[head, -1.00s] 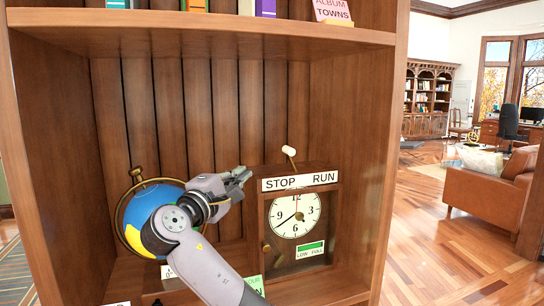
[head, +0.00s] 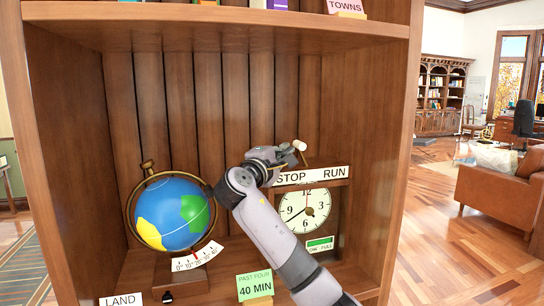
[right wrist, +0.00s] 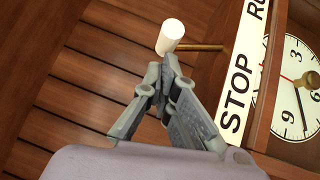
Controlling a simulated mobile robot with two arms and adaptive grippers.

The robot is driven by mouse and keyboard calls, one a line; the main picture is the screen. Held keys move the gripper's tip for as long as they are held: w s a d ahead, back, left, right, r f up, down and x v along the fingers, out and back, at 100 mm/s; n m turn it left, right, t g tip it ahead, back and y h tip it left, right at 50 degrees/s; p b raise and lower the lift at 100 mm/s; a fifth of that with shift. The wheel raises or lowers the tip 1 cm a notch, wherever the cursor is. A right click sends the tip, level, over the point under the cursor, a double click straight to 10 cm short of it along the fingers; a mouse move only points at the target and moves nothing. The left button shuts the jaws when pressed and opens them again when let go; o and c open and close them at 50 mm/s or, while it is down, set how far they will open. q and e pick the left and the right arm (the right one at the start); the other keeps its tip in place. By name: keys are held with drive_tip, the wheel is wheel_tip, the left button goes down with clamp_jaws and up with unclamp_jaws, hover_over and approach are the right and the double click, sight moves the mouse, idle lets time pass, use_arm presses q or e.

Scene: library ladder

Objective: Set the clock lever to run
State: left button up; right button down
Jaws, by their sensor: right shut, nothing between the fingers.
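The clock (head: 306,209) stands in the shelf bay at the right, with a STOP/RUN label (head: 311,176) along its top. Its lever has a pale knob (head: 299,145) that stands above the label, leaning to the STOP side. The knob also shows in the right wrist view (right wrist: 171,36), on a thin brass rod (right wrist: 204,47). My right gripper (head: 289,154) is shut and empty, its tips close beside the knob on the STOP side. In the wrist view the tips (right wrist: 170,68) lie just below the knob; I cannot tell whether they touch. My left gripper is out of view.
A globe (head: 172,213) stands left of my right arm. A green PAST FOUR 40 MIN card (head: 255,286) and a LAND card (head: 122,299) are at the front. The upper shelf board (head: 215,22) and right side panel (head: 375,150) bound the bay.

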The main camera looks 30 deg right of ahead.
drive_tip(key=shift+d+r, duration=0.1)
drive_tip(key=shift+d, duration=0.05)
idle(0.3)
drive_tip(key=shift+d+r+m+p, duration=0.1)
drive_tip(key=shift+r+m+p, duration=0.15)
drive_tip(key=shift+p, duration=0.2)
